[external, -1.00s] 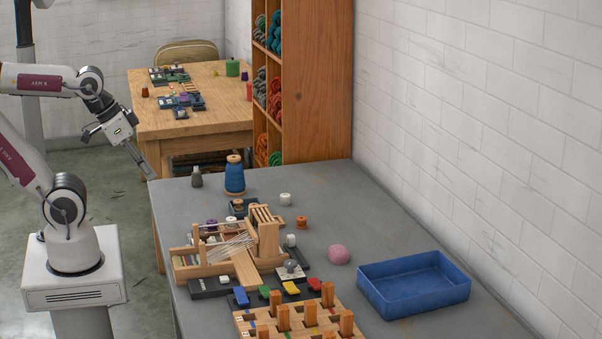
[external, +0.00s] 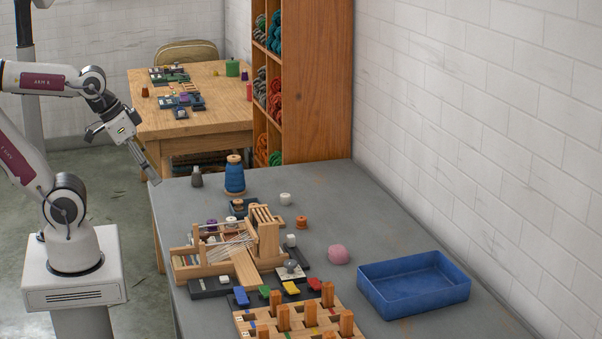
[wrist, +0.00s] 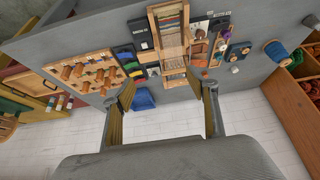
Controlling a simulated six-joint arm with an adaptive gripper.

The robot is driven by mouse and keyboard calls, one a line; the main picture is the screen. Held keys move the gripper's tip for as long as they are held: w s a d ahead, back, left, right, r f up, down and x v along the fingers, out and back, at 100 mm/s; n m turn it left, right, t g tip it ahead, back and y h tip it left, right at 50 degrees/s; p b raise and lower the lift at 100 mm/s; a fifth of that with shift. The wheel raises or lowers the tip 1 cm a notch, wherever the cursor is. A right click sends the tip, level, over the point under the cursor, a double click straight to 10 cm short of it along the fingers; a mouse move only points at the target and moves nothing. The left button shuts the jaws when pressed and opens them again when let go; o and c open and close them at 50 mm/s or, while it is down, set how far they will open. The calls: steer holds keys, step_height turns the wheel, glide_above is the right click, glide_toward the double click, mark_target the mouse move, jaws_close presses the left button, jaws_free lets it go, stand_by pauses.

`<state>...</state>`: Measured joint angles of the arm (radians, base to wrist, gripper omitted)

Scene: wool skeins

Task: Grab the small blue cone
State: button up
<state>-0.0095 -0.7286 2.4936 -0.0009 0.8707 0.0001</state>
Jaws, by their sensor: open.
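A blue cone of yarn (external: 235,178) with a wooden top stands upright near the back left of the grey table. It also shows in the wrist view (wrist: 275,50) at the upper right.
A dark grey cone (external: 196,178) stands between my gripper and the blue cone. A wooden loom (external: 245,262), a peg board (external: 268,324) and a blue tray (external: 414,307) lie nearer. A pink ball (external: 338,254) sits mid-table. A wooden shelf (external: 322,90) rises behind.

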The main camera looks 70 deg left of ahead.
steer(key=w+a+f+n+t+y, duration=0.2)
steer(key=w+a+t, duration=0.1)
steer(key=w+a, duration=1.1)
steer(key=w+a+f+n+t+y, duration=0.25)
steer(key=w+a, duration=0.65)
steer(key=w, duration=0.8)
steer(key=w+a+f+n+y, duration=0.15)
steer(key=a+f, duration=0.25)
steer(key=a, duration=0.4)
steer(key=w+a+f+n+y, duration=0.1)
steer(key=a+f+y, duration=0.25)
steer(key=a, duration=0.45)
steer(key=n+y, duration=0.3)
steer(key=y, duration=0.1)
glide_toward(231, 163)
steer(key=x, duration=0.3)
steer(key=shift+s+a+f+t, duration=0.15)
steer(key=shift+a+t, duration=0.05)
steer(key=shift+t, duration=0.05)
steer(key=shift+m, duration=0.3)
steer(key=shift+x, duration=1.3)
